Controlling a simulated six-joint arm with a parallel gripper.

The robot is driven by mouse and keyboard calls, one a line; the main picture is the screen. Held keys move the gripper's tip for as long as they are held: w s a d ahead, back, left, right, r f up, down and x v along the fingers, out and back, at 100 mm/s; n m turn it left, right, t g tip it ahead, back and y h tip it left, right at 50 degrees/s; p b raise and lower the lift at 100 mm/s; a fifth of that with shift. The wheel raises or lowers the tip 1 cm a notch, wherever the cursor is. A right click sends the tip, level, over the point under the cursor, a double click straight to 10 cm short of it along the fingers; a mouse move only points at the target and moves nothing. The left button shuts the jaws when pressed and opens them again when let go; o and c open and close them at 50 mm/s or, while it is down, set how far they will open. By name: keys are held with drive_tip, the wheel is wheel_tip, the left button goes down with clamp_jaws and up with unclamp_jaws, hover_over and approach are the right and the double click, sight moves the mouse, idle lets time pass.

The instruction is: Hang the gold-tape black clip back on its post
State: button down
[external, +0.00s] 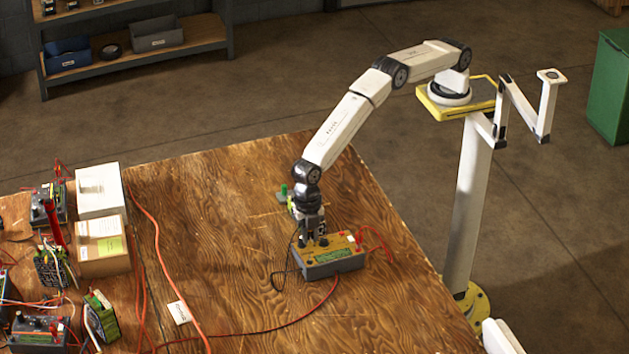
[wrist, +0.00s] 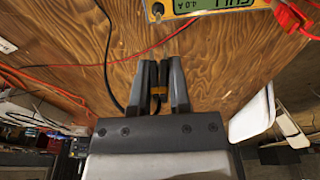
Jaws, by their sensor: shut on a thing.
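The black clip with a gold tape band (wrist: 158,89) is between the two fingers of my gripper (wrist: 160,82) in the wrist view, and the gripper is shut on it. A black cable (wrist: 107,55) runs beside the fingers. In the external view my gripper (external: 309,234) points down just behind the yellow-topped charger (external: 328,255); the clip itself is hard to make out there. In the wrist view the charger (wrist: 183,7) lies beyond the fingertips, with a dark round knob or terminal (wrist: 157,8) at its near corner. I cannot tell which part is the clip's post.
A red clip and lead (wrist: 288,15) are at the charger's right side. A small green-topped piece (external: 284,190) stands behind my gripper. White and brown boxes (external: 100,190) and several wired devices crowd the left. The wooden table (external: 390,315) is clear at the front right.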

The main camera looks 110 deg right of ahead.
drive_tip(key=shift+f, duration=2.75)
drive_tip(key=shift+f, duration=0.25)
idle(0.5)
drive_tip(key=shift+c, duration=2.4)
unclamp_jaws()
drive_tip(key=shift+o, duration=1)
drive_tip(key=shift+r, duration=0.2)
drive_tip(key=shift+r, duration=3.55)
